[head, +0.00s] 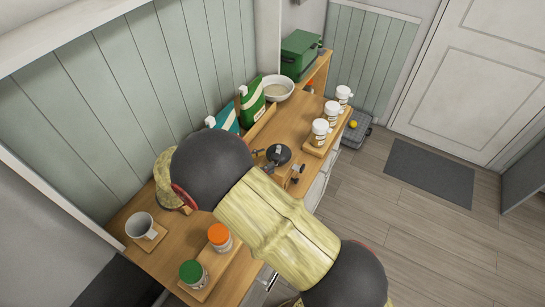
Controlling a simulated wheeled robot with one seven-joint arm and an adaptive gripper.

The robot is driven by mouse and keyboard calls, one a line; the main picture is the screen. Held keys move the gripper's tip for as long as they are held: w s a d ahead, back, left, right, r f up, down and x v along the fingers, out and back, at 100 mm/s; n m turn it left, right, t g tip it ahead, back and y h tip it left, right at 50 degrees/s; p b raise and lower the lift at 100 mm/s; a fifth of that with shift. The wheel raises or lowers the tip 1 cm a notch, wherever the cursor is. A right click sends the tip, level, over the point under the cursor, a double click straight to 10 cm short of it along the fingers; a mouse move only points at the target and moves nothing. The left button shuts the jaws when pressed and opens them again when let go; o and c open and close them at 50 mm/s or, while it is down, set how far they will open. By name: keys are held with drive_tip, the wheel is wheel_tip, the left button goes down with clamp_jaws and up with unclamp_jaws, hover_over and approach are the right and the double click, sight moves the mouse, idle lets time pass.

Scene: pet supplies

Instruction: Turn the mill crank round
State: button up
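A dark round-topped device (279,153), which looks like the mill, stands on the wooden counter (312,108) just right of my arm's dark joint. A small dark metal part with a brownish end (296,172) sticks out at its lower right and may be the crank; it is too small to be sure. My arm crosses the middle of the view and covers part of the counter beside the mill.
Three white-lidded jars (331,113) stand on a board at the right. A bowl (277,88), a green carton (251,101) and a green box (299,54) are at the back.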

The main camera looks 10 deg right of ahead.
drive_tip(key=v, duration=0.7)
idle(0.3)
drive_tip(key=s+d+r+m+g+y+b, duration=0.1)
drive_tip(key=s+d+r+m+g+y, duration=0.2)
drive_tip(key=d, duration=0.5)
drive_tip(key=s+d+r+m+g+y, duration=0.2)
drive_tip(key=d+r+m+g+y, duration=0.25)
drive_tip(key=d, duration=0.45)
drive_tip(key=s+d+r+m+t+y+b, duration=0.1)
drive_tip(key=s+d+r+m+t+y, duration=0.1)
drive_tip(key=s+m, duration=0.4)
drive_tip(key=s+d+r+m+t+y, duration=0.2)
drive_tip(key=s+d+m+t+y, duration=0.2)
drive_tip(key=s+m+y, duration=0.3)
drive_tip(key=shift+s+d+r+m+t+b, duration=0.2)
drive_tip(key=shift+s+d+m+t+b, duration=0.2)
drive_tip(key=shift+m, duration=0.35)
drive_tip(key=shift+w+a+f+y, duration=0.1)
drive_tip(key=shift+w+a+y, duration=0.05)
drive_tip(key=shift+y, duration=0.1)
